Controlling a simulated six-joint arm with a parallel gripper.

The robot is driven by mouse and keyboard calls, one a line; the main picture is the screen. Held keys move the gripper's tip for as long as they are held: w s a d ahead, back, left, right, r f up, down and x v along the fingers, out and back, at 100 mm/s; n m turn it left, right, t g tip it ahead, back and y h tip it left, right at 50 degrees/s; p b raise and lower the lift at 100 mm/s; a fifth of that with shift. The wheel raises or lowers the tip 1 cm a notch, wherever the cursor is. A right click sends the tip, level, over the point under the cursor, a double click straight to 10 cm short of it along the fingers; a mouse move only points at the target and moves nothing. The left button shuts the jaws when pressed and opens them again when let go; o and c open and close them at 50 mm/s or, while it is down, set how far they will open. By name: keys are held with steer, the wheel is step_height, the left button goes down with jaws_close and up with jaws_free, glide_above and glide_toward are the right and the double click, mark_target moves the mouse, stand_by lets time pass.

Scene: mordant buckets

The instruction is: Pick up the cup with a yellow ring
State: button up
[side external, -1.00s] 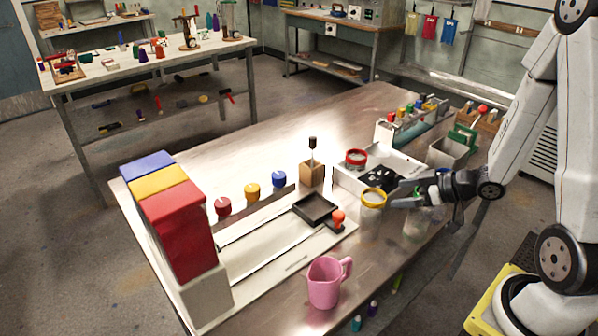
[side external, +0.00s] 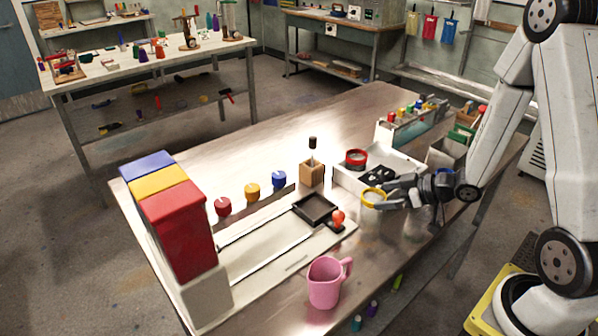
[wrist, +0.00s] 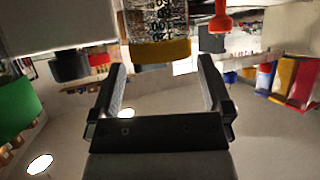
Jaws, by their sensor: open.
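The cup with a yellow ring (side external: 371,213) stands on the bench just in front of the white tray. In the wrist view its clear patterned body and yellow rim (wrist: 160,51) show at top centre, with the picture appearing upside down. My gripper (side external: 384,196) is at the cup's right side, close to the ring, with its fingers pointing left at it. In the wrist view my gripper (wrist: 162,62) is open, and the rim lies between the finger lines, at or just beyond the tips. I cannot tell whether either finger touches it.
A white tray (side external: 343,178) behind the cup holds black pieces, and a red-ringed cup (side external: 356,158) is by it. A red-knobbed piece (side external: 338,219) stands close left. A pink mug (side external: 323,284) is at the front. Bare bench lies between mug and cup.

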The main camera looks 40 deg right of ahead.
mark_target(374, 197)
steer(key=shift+x, duration=1.85)
steer(key=c, duration=1.1)
